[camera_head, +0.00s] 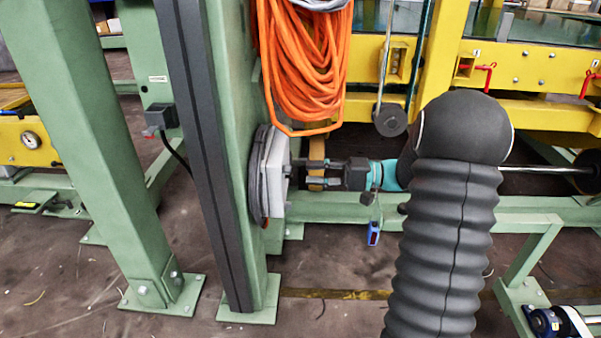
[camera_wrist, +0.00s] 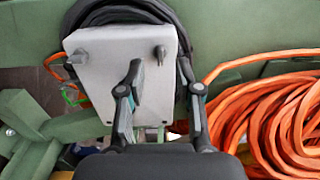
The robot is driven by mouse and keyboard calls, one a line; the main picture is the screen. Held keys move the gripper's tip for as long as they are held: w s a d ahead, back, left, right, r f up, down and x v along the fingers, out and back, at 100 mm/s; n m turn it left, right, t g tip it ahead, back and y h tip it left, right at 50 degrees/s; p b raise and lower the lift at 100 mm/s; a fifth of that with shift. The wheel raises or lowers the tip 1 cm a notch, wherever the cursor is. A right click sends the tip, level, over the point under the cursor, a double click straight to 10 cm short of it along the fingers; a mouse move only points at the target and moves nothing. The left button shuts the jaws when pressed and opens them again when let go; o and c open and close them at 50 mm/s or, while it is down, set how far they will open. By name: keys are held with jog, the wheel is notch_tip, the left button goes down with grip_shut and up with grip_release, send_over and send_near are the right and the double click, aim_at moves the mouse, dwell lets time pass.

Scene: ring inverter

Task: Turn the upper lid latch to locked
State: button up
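A pale grey box lid (camera_wrist: 110,75) fills the upper middle of the wrist view. It shows edge-on in the head view (camera_head: 277,178), on the side of a green post. Two small dark latches stand on it: one near the left edge (camera_wrist: 78,57), and one near the right edge (camera_wrist: 160,53). The orange hose side is up, so the right one appears to be the upper latch. My gripper (camera_wrist: 161,68) is open, its fingers on either side of this latch with gaps visible. In the head view, my gripper (camera_head: 308,173) points left at the lid; the latches are not clear there.
A coiled orange hose (camera_head: 303,65) hangs just above the box and lies right of it in the wrist view (camera_wrist: 280,120). A black cable coil (camera_head: 258,175) sits behind the box. Green posts (camera_head: 95,130) and a yellow frame (camera_head: 525,65) surround the area.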

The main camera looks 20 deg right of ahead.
jog(key=v, duration=0.7)
dwell(0.3)
jog(key=s+a+r+n+g+h+p, duration=0.1)
jog(key=s+a+r+g+h+p, duration=0.2)
jog(key=s+a, duration=0.35)
jog(key=s+a+r+n+g+h+p, duration=0.1)
jog(key=s+a+r+g+h+p, duration=0.2)
jog(key=s+a, duration=0.35)
jog(key=s+d+r+n+t+h+p, duration=0.1)
jog(key=s+r+t+h+p, duration=0.3)
jog(key=s+h, duration=0.7)
jog(key=shift+s+r+t+p, duration=0.35)
jog(key=shift+s+r+t, duration=0.6)
jog(key=shift+r, duration=0.3)
